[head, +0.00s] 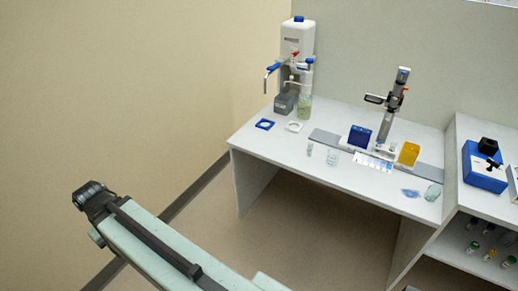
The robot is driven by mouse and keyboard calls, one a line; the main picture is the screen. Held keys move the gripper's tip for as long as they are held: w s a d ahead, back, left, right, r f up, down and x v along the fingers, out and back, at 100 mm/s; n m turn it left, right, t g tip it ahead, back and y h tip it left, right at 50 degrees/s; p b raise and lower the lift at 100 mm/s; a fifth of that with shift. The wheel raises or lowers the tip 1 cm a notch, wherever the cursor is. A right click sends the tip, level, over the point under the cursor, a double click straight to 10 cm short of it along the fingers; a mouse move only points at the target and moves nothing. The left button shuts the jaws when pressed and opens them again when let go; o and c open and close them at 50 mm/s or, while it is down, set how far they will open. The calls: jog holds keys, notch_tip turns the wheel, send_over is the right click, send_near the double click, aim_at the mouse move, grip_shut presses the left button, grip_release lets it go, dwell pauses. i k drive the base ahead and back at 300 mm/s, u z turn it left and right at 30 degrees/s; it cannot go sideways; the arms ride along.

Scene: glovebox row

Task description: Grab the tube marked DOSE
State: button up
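I cannot make out the word DOSE on anything in the head view, so I cannot tell which tube bears it. A small clear tube-like vessel (309,149) stands near the front edge of the white table. Several small vessels with coloured caps stand on the shelf at the lower right, among them one with a yellow cap (490,255) and one with a green cap (509,262). My pale green arm crosses the lower left, well away from the table. My gripper's fingers cannot be seen.
The white table (262,146) holds a white dispenser (297,42), a clear cup (332,156), a blue block (360,136), a yellow block (409,153) and a tall stand (391,108). A blue device (484,168) sits on the right-hand unit. Floor before the table is clear.

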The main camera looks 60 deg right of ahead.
aim_at(310, 148)
jog(key=u, duration=1.15)
jog(key=k, duration=1.7)
jog(key=z, duration=0.8)
jog(key=i, duration=1.65)
jog(key=u, duration=0.05)
